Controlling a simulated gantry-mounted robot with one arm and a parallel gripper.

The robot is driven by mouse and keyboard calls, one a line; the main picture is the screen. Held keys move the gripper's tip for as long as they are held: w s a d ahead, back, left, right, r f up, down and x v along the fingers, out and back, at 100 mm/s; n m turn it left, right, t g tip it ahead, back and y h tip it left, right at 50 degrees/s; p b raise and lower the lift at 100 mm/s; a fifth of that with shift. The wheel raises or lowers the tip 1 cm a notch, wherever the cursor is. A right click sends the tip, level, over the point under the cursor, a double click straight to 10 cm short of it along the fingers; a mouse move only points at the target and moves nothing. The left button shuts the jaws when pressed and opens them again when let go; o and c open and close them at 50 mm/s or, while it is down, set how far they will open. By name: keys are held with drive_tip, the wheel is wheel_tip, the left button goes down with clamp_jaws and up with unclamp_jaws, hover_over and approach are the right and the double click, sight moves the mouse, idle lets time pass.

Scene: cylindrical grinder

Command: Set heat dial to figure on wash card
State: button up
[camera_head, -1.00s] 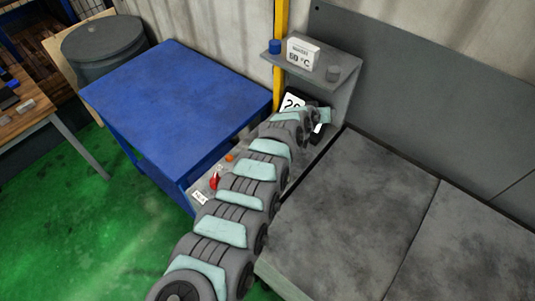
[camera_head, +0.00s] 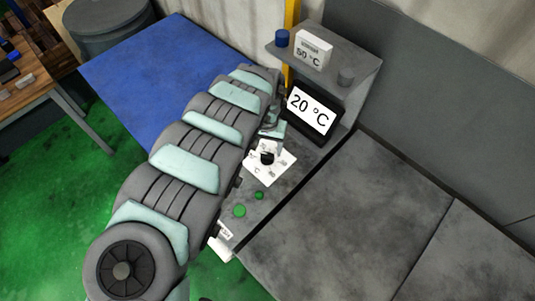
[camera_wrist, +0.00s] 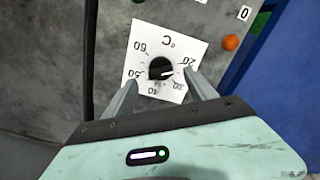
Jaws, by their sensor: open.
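The wash card (camera_head: 313,48) stands on a grey shelf and reads 50 °C. A black-framed display (camera_head: 313,110) below it reads 20 °C. The heat dial (camera_head: 267,157) is a black knob on a white scale plate (camera_head: 282,163). In the wrist view the dial (camera_wrist: 160,68) sits on the plate (camera_wrist: 150,42), marked 20 to 60, with its light mark toward the 20–30 side. My gripper (camera_wrist: 160,77) is open, with one fingertip on each side of the dial. I cannot tell whether they touch it. In the head view my gripper (camera_head: 268,148) is over the dial, partly hiding it.
Two green buttons (camera_head: 239,210) are on the panel in front of the dial. An orange knob (camera_wrist: 231,43) is beside the plate. A blue table (camera_head: 135,75) lies left; a grey worktop (camera_head: 340,220) right.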

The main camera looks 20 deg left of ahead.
sight(267, 155)
wheel_tip(267, 155, down, 5)
drive_tip(key=shift+d+f, duration=0.1)
drive_tip(key=shift+f, duration=0.1)
drive_tip(key=shift+w+f, duration=0.1)
drive_tip(key=shift+f, duration=0.6)
drive_tip(key=shift+c, duration=0.4)
drive_tip(key=c, duration=1.2)
drive_tip(key=shift+c, duration=0.2)
drive_tip(key=shift+m, duration=0.3)
